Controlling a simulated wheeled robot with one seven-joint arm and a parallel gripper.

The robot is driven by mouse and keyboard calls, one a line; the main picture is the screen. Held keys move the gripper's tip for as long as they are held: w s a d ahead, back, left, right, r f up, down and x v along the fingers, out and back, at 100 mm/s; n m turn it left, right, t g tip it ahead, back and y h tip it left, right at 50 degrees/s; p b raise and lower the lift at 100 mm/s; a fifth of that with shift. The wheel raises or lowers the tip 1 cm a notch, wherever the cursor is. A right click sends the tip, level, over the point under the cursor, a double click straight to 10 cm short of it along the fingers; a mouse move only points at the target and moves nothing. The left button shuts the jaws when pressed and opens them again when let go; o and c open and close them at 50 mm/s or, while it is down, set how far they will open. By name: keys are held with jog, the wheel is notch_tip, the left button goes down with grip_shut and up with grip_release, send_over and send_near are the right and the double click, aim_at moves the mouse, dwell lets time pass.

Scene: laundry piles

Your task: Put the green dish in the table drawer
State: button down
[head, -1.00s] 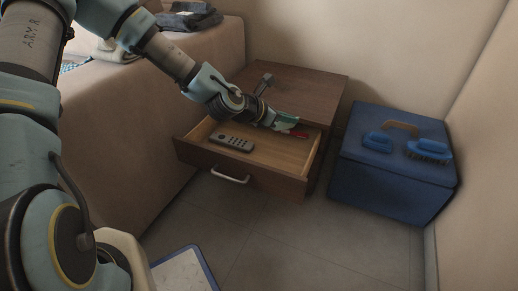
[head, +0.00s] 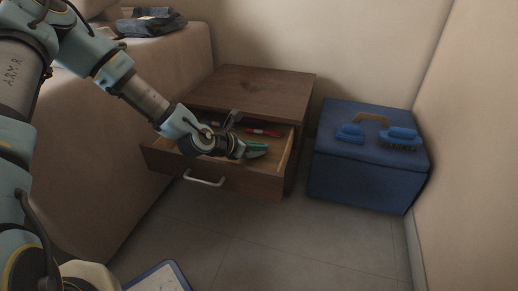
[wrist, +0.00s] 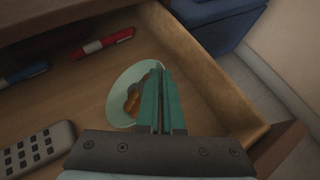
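The green dish (wrist: 124,82) is pale and oval, with a brown-orange piece on it, and is inside the open table drawer (head: 228,178) near its right wall. In the head view only a pale bit of the dish (head: 254,155) shows beside my fingers. My gripper (head: 262,147) reaches down into the drawer from the left. In the wrist view my gripper's teal fingers (wrist: 158,72) are nearly together at the dish's right rim, and seem to pinch it. Whether the dish touches the drawer floor is hard to tell.
A red pen (wrist: 105,41), a blue pen (wrist: 24,75) and a grey remote (wrist: 38,150) lie in the drawer. A blue box (head: 365,175) with two brushes stands to the right. A bed or sofa (head: 110,120) is on the left.

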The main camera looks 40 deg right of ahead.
jog(key=c, duration=1.5)
grip_release()
jog(key=shift+f, duration=0.15)
jog(key=o, duration=0.4)
jog(key=shift+o, duration=0.2)
jog(key=shift+r, duration=0.25)
jog(key=p+v, duration=0.4)
jog(key=v, duration=0.8)
jog(key=shift+f, duration=0.15)
